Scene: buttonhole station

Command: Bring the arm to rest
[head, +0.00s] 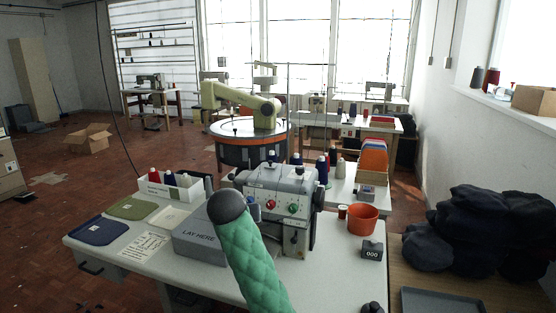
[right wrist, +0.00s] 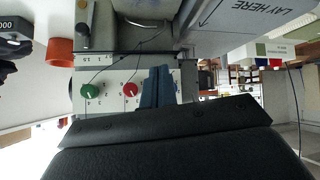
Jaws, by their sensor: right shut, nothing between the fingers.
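My right arm (head: 250,262), in a green quilted sleeve with a dark rounded end, rises from the bottom edge in the head view and covers part of the bench. My right gripper (right wrist: 159,86) shows in the right wrist view as two blue-grey fingers shut together with nothing between them. It is in front of the sewing machine's panel with a green knob (right wrist: 90,90) and a red knob (right wrist: 130,90); I cannot tell the exact gap. The grey sewing machine (head: 297,207) stands on the white bench (head: 330,262). My left gripper is not in view.
A grey "LAY HERE" block (head: 198,244), green cloth (head: 132,207), blue cloth (head: 98,230), and thread box (head: 165,190) are left of the machine. An orange pot (head: 363,219) and "000" counter (head: 372,251) are right of it. Dark cloth (head: 480,235) is piled farther right.

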